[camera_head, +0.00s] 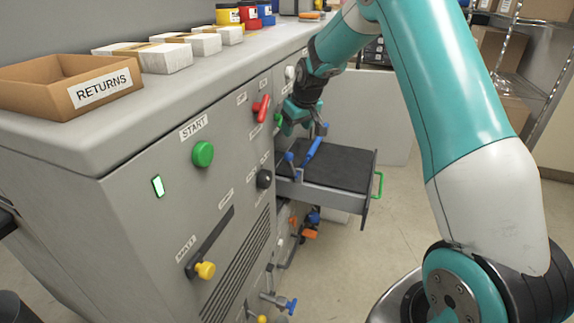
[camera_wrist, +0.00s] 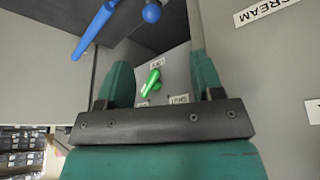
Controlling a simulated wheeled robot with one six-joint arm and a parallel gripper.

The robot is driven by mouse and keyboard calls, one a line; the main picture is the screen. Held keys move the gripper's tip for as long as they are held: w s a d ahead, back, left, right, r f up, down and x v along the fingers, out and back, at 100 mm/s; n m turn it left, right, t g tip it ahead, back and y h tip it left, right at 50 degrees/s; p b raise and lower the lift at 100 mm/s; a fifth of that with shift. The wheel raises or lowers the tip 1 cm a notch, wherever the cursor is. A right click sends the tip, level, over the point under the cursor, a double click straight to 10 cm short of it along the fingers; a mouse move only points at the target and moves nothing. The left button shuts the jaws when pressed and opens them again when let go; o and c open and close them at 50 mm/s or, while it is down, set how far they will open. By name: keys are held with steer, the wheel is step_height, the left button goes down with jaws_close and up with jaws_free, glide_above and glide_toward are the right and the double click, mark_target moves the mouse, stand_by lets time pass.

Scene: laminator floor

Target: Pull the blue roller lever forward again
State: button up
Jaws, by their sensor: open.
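A blue bar-shaped lever (camera_head: 312,151) stands tilted above the pulled-out dark tray (camera_head: 345,168), by the machine's front. It also shows in the wrist view (camera_wrist: 94,32), at upper left, outside my fingers. A blue ball knob (camera_wrist: 151,13) is beside it in that view; blue knobs also show near the tray in the head view. I cannot tell which blue part is the roller lever. My gripper (camera_wrist: 163,85) is open and empty. In the head view my gripper (camera_head: 303,121) is just above the blue bar, by the machine panel; its fingertips are partly hidden.
A small green lever (camera_wrist: 151,82) shows beyond the gap between my fingers. A red lever (camera_head: 262,107), green START button (camera_head: 203,154) and black knob (camera_head: 264,179) are on the panel. The tray has a green handle (camera_head: 378,185). Floor right of the tray is clear.

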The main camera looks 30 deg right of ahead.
mark_target(289, 156)
steer(key=x, duration=0.6)
steer(key=d+x, duration=0.1)
steer(key=x, duration=0.5)
steer(key=w+x, duration=0.1)
steer(key=x, duration=0.6)
steer(key=shift+w+d+r+b, duration=0.1)
steer(key=shift+d+r+b, duration=0.15)
steer(key=shift+r+b, duration=0.05)
jaws_close()
